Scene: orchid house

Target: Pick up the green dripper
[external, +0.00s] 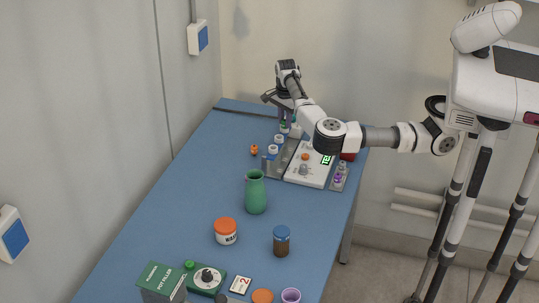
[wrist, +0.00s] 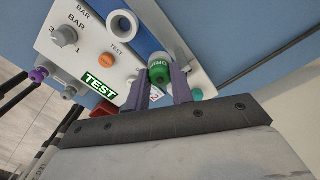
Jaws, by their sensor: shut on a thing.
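The green dripper (wrist: 158,73) is a small green cylinder with a white band and lettering, between the fingertips of my gripper (wrist: 160,84) in the wrist view. My gripper is shut on it. In the external view my gripper (external: 286,117) points down at the far end of the blue table, and a small bit of green (external: 284,127) shows just below the fingers. From these views I cannot tell whether the dripper is clear of the surface under it.
A white test panel (external: 307,170) with knobs and a lit TEST sign stands beside my gripper, with white rings (external: 273,149) on its left. An orange fitting (external: 254,149), a green vase (external: 255,192) and jars stand nearer. The table's left middle is clear.

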